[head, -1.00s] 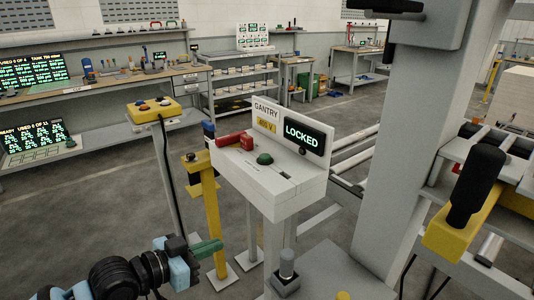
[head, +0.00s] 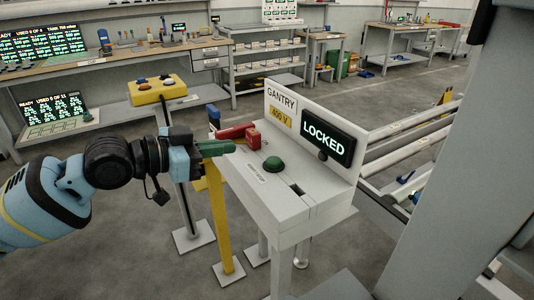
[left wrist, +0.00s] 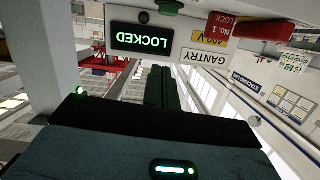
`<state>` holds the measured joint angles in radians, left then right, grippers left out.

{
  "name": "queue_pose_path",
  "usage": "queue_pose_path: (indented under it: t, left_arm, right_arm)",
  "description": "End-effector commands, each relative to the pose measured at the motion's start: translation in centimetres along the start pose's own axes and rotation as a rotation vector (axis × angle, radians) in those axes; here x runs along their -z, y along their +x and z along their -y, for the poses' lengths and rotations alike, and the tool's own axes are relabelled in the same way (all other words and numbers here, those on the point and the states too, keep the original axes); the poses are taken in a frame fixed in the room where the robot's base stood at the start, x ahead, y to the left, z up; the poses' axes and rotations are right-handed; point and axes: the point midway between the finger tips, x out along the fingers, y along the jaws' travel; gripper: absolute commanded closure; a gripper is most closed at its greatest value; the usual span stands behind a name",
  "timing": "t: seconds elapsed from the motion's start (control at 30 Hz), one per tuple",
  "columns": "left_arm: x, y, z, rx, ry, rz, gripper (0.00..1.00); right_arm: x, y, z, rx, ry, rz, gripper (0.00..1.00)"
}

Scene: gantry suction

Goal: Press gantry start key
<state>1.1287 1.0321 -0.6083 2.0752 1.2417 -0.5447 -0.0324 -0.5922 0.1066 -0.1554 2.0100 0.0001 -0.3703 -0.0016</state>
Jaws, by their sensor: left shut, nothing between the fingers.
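The gantry console (head: 290,215) is a white box with a sloped top and a back panel marked GANTRY and 400 V. Its dark display (head: 327,137) reads LOCKED in green, and reads upside down in the left wrist view (left wrist: 142,42). A round green button (head: 274,165) sits on the top. A red lock piece (head: 240,133) lies at the console's left edge; in the left wrist view (left wrist: 250,26) its label reads LOCK No. 1. My left gripper (head: 232,148), with green fingers, is shut and empty beside the console's left edge, left of the green button.
A yellow post (head: 222,225) stands left of the console. A yellow button box (head: 157,92) is on a stand behind my left arm. A grey column (head: 440,160) blocks the right side. Benches and shelves line the back, with open floor between.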

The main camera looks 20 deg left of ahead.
Motion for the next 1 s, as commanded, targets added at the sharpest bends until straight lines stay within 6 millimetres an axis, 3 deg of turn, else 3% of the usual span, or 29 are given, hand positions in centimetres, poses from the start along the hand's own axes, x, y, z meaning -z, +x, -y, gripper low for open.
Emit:
queue_pose_path:
  t: [0.37,0.9,1.0]
  left_arm:
    - [0.1,1.1,0.0,0.0,-0.001,-0.004,1.0]
    - [0.2,10.3,-0.1,-0.002,-0.001,-0.003,1.0]
    - [-1.8,10.5,0.0,0.001,-0.002,0.003,1.0]
  right_arm:
    - [0.1,-0.2,0.1,0.0,0.001,-0.001,0.64]
    - [1.3,-0.6,0.0,-0.002,-0.002,-0.02,0.64]
    - [1.1,-0.6,0.0,-0.002,-0.001,-0.017,0.64]
